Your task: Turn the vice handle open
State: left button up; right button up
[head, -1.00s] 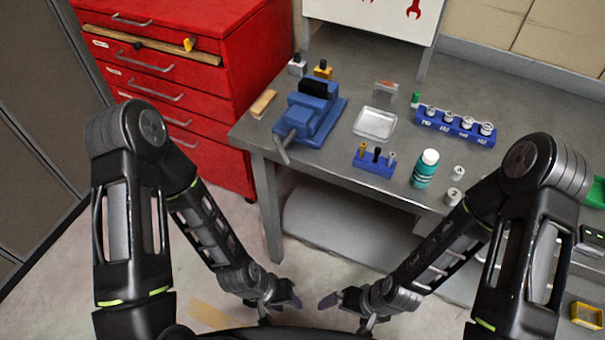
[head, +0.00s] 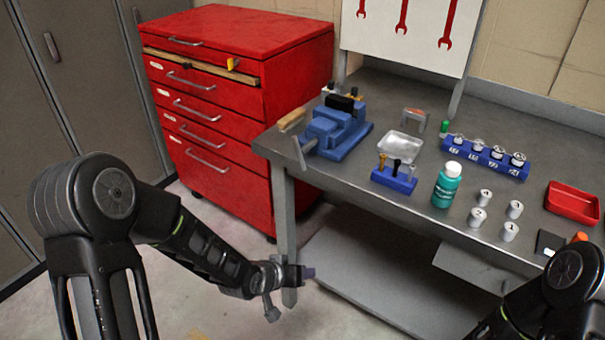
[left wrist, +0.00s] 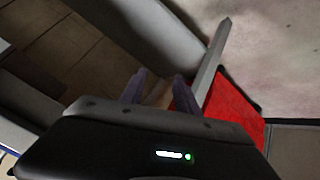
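The blue vice (head: 335,132) stands on the left end of the grey workbench (head: 400,205). Its grey bar handle (head: 300,155) hangs slanted at the vice's front, by the bench's left corner. My left gripper (head: 308,272) is below the bench top, near the front left leg, well below and apart from the handle. In the left wrist view, its two purple fingers (left wrist: 158,90) are spread with nothing seen between them. My right arm shows at the lower right, but its gripper is outside the picture.
A red drawer cabinet (head: 225,100) stands left of the bench, its top drawer partly open. On the bench are a clear tray (head: 403,146), a blue tool holder (head: 393,180), a green bottle (head: 446,185), several white cylinders and a red tray (head: 572,203). Floor left of the bench is clear.

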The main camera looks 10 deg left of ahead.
pick_arm(q)
jog(key=w+a+r+m+t+b, duration=0.1)
jog(key=w+a+r+t+b, duration=0.3)
jog(key=w+r+b, duration=0.35)
jog(key=m+t+h+b, duration=0.3)
jog(key=t+b, duration=0.1)
jog(key=t, duration=0.1)
send_near(301, 149)
jog(key=w, duration=0.2)
jog(key=shift+d+f, duration=0.25)
jog(key=shift+d, duration=0.2)
pick_arm(e)
notch_tip(301, 149, down, 14)
jog(key=shift+w+r, duration=0.15)
jog(key=shift+r, duration=0.1)
pick_arm(q)
jog(key=shift+w, duration=0.15)
jog(key=x, duration=0.7)
jog(key=shift+w+d+f+b, duration=0.2)
jog(key=shift+w+b, duration=0.1)
jog(key=shift+b, duration=0.1)
pick_arm(e)
jog(key=shift+f, duration=0.5)
pick_arm(q)
grip_shut()
